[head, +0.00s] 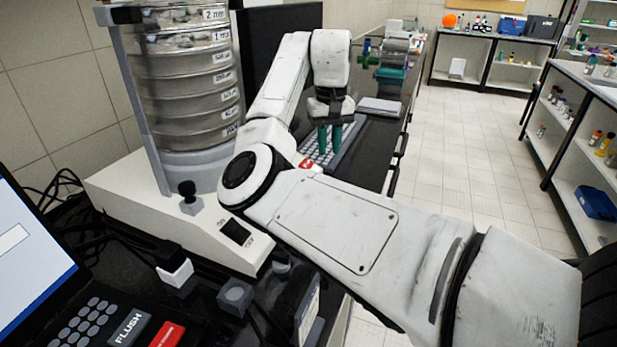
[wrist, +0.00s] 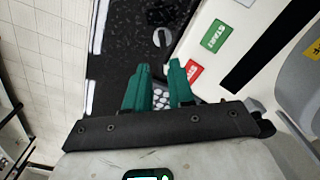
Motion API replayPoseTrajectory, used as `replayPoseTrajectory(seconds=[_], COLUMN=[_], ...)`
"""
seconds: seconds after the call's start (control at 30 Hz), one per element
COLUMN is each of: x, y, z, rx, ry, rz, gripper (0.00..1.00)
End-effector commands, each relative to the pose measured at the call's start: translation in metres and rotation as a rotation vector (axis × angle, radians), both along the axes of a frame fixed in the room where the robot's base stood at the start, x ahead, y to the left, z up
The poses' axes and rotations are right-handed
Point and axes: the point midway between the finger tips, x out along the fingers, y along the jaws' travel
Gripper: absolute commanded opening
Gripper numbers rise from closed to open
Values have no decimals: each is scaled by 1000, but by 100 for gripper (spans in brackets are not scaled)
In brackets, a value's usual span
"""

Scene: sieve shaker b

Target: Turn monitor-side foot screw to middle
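The sieve shaker's pale base (head: 150,215) stands on the dark bench in the head view, with a stack of metal sieves on it. In the wrist view, a round foot screw (wrist: 163,37) with a light slot mark sits on the dark bench beside the base, just beyond my fingertips. I cannot tell whether it is the monitor-side one. My gripper (head: 329,138) points down over the bench on the far side of the base. Its teal fingers (wrist: 158,68) are slightly apart with nothing between them. The monitor (head: 30,260) is at the left edge of the head view.
A keyboard (head: 340,145) lies under my gripper. The base carries green START (wrist: 216,35) and red (wrist: 193,71) buttons. A black knob (head: 188,190), a white block (head: 174,272) and a grey block (head: 235,297) are at the near side. Open floor is right.

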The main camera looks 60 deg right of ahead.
Motion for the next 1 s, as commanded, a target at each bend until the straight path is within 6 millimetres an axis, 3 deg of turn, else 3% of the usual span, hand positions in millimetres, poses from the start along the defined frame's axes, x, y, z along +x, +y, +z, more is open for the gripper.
replayPoseTrajectory(seconds=[0.17,0.7,1.0], x=[0,0,0], y=[0,1,0], z=[-8,-94,-107], rx=[4,4,3], ry=[0,0,-2], rz=[2,2,2], gripper=[23,23,23])
